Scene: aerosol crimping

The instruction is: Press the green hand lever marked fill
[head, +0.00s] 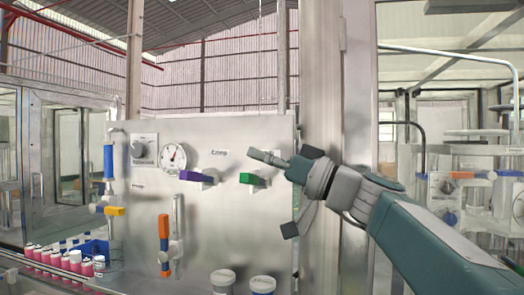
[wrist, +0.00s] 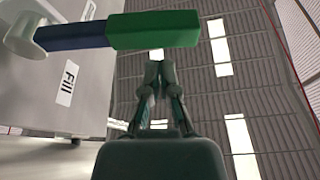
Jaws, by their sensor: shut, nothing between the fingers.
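The green lever (head: 252,179) sticks out from the steel panel, right of the purple lever. In the wrist view its green grip (wrist: 155,30) sits on a dark blue stem beside the label "Fill" (wrist: 67,83). My gripper (head: 254,155) is shut and empty, with its fingertips just above the green lever in the head view. In the wrist view my gripper's fingertips (wrist: 157,56) end close to the edge of the green grip. I cannot tell whether they touch it.
The panel (head: 215,230) also carries a purple lever (head: 198,176), a round gauge (head: 173,157), a blue handle (head: 108,162) and an orange one (head: 164,232). Pink cans (head: 60,262) stand at lower left. Two lidded jars (head: 222,279) stand below the panel. A steel post (head: 322,90) rises behind my arm.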

